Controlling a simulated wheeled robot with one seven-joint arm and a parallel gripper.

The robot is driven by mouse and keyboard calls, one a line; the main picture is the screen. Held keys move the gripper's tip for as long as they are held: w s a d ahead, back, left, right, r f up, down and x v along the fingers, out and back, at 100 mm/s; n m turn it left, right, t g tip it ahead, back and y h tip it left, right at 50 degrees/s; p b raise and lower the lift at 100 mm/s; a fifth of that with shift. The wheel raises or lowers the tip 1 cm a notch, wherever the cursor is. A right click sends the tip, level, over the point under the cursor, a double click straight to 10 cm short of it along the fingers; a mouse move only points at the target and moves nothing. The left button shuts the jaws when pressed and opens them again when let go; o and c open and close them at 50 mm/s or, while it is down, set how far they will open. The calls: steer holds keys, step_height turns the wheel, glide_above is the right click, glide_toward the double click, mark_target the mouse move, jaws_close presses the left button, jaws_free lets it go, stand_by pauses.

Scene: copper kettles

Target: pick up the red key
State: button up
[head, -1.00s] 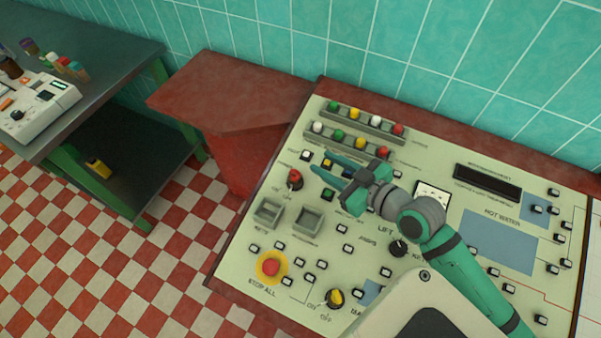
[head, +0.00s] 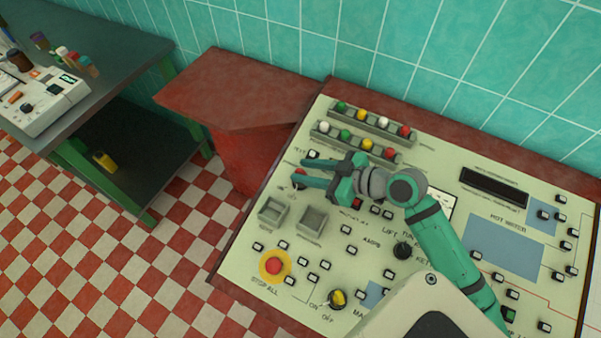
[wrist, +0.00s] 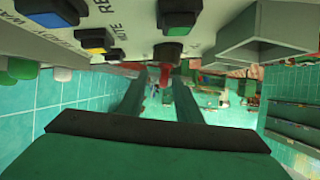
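The red key (head: 299,173) stands out from a dark switch on the pale control panel (head: 240,240), left of the centre of the head view. My gripper (head: 304,172) is open, with its two green fingers reaching left along the panel. Their tips are around or just short of the key, and the upper part of the key is partly hidden. In the wrist view the red key (wrist: 165,74) shows between the two fingertips (wrist: 158,80), with a gap to each side. I cannot tell whether either finger touches it.
Two rows of coloured lamps (head: 365,122) rise behind my gripper. Two square grey sockets (head: 312,220) and a red stop button (head: 273,266) on yellow lie in front. A red cabinet (head: 240,90) stands left of the panel, against the tiled wall (head: 420,50).

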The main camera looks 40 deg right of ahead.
steer(key=shift+a+x, duration=0.1)
steer(key=shift+x, duration=1.25)
steer(key=shift+a+x, duration=0.15)
steer(key=shift+x, duration=1.2)
steer(key=shift+r, duration=0.1)
jaws_close()
